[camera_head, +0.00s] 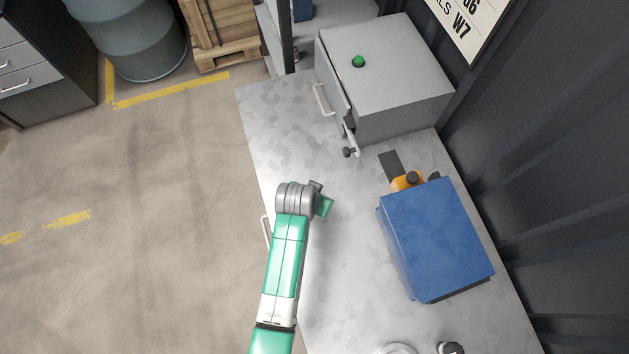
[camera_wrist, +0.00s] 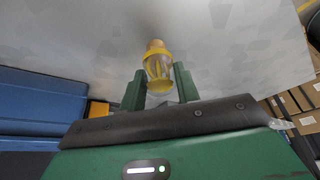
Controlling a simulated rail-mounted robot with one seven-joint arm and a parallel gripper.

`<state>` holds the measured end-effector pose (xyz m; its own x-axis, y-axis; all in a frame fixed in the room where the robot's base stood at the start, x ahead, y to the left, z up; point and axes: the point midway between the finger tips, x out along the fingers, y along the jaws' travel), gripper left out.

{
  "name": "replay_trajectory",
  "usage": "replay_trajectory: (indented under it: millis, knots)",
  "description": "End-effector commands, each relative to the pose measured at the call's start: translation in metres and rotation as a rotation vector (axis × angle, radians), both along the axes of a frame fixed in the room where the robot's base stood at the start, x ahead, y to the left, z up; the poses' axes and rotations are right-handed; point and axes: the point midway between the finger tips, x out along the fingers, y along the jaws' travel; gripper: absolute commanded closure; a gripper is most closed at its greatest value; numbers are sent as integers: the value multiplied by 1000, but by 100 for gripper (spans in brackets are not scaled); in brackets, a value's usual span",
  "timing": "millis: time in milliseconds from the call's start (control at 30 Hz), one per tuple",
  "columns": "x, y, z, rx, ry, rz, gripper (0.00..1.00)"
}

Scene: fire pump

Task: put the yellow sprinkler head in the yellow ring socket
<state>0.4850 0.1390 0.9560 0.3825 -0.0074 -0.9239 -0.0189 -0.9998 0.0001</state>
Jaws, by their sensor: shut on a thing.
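The yellow sprinkler head (camera_wrist: 158,66) shows in the wrist view, with a yellow frame and a pale tan tip. It sits between the two green fingers of my gripper (camera_wrist: 159,88), which is shut on it. In the head view my gripper (camera_head: 323,203) is above the left part of the metal bench, left of the blue box; the sprinkler head is hidden there. I cannot make out the yellow ring socket in either view.
A grey cabinet (camera_head: 390,75) with a green button stands at the bench's far end, its front slightly ajar. A blue box (camera_head: 437,238) stands at right, with an orange and black object (camera_head: 403,182) behind it. The bench (camera_head: 335,265) has clear surface between.

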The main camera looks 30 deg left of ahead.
Motion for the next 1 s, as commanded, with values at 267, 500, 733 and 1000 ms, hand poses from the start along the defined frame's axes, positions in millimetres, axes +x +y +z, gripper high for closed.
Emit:
replay_trajectory:
  millis: [267,500,733,1000]
  knots:
    - [-32,-9,21,0,1,1,96]
    - [-95,-28,27,-1,1,1,96]
    - [-141,-41,32,0,1,0,96]
    - [-154,-44,34,1,-1,0,96]
